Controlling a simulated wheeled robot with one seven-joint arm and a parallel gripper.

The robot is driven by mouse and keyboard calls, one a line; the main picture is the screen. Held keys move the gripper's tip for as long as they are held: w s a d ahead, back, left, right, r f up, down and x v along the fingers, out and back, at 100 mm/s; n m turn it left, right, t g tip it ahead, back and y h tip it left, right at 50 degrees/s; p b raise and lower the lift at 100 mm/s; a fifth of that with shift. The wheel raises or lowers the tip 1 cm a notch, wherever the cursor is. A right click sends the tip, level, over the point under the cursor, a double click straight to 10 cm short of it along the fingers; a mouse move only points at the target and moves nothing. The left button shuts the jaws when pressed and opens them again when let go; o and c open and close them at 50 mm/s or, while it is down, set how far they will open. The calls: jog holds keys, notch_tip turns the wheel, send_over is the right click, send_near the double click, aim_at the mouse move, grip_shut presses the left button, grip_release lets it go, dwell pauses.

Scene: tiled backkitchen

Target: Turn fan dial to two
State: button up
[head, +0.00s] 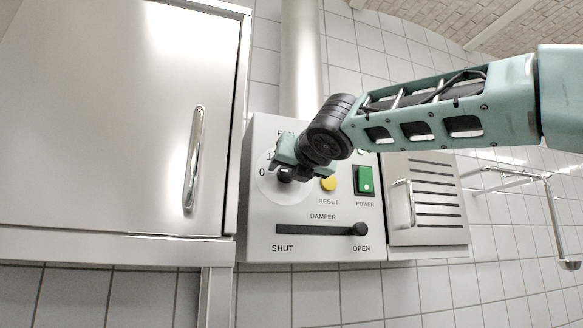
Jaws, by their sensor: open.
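The control box (258,225) hangs on the tiled wall in the middle of the head view. The fan dial (285,177) is a dark knob on a round pale plate at the box's upper left. The marks 0 and 1 show at the plate's left side; the rest of the scale is hidden behind my gripper. My gripper (287,172) is at the dial, its open jaws over the knob's upper part. I cannot tell whether the fingers touch the knob, nor where its pointer stands.
A yellow reset button (328,184) and a green power switch (365,181) sit right of the dial. Below is the damper slider (360,229), at OPEN. A steel cabinet (110,110) with a handle (194,160) stands left. A louvred box (437,195) and wall rail (560,220) are right.

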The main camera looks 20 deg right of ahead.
jog(key=c, duration=1)
jog(key=shift+m, duration=0.3)
jog(key=shift+f+m+b, duration=0.15)
jog(key=shift+m+b, duration=3.75)
jog(key=shift+m, duration=4.7)
